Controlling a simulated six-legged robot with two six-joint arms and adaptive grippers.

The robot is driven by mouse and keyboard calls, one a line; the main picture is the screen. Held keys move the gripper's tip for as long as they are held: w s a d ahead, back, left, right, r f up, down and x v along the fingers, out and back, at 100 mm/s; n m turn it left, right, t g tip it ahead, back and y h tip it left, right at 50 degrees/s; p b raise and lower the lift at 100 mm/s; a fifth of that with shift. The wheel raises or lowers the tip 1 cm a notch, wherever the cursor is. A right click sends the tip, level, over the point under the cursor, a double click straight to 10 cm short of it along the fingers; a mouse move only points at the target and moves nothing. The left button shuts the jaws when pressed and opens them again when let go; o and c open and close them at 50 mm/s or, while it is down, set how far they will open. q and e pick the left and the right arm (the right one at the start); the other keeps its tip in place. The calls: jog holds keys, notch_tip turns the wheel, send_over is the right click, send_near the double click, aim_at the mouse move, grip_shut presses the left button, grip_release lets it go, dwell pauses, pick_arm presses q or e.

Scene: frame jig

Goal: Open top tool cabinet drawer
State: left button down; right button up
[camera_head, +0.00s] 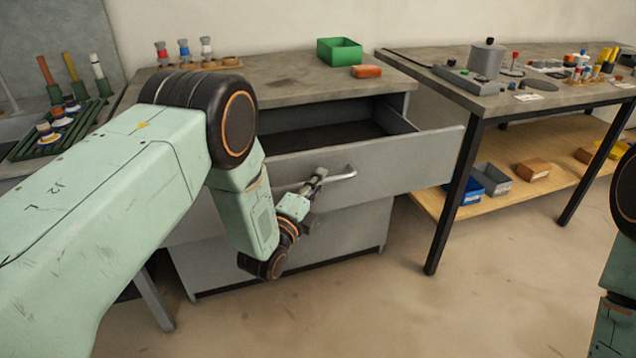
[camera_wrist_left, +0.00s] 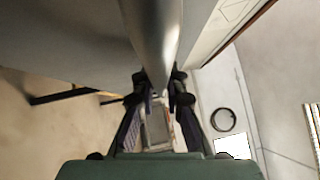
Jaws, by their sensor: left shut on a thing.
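The grey tool cabinet (camera_head: 340,89) stands in the middle of the head view. Its top drawer (camera_head: 400,161) is pulled out, and its dark interior shows behind the front panel. The drawer's metal bar handle (camera_head: 342,177) runs across the front. My left gripper (camera_head: 314,181) is shut on this handle near its middle. In the left wrist view the handle (camera_wrist_left: 155,35) runs between the two fingers of the left gripper (camera_wrist_left: 160,85). My right arm shows only in part at the right edge of the head view, and its gripper is out of the picture.
The floor in front is clear.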

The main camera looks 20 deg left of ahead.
pick_arm(q)
jog(key=shift+w+a, duration=0.1)
jog(key=c, duration=1.4)
grip_release()
jog(key=shift+o, duration=0.2)
jog(key=v, duration=1.2)
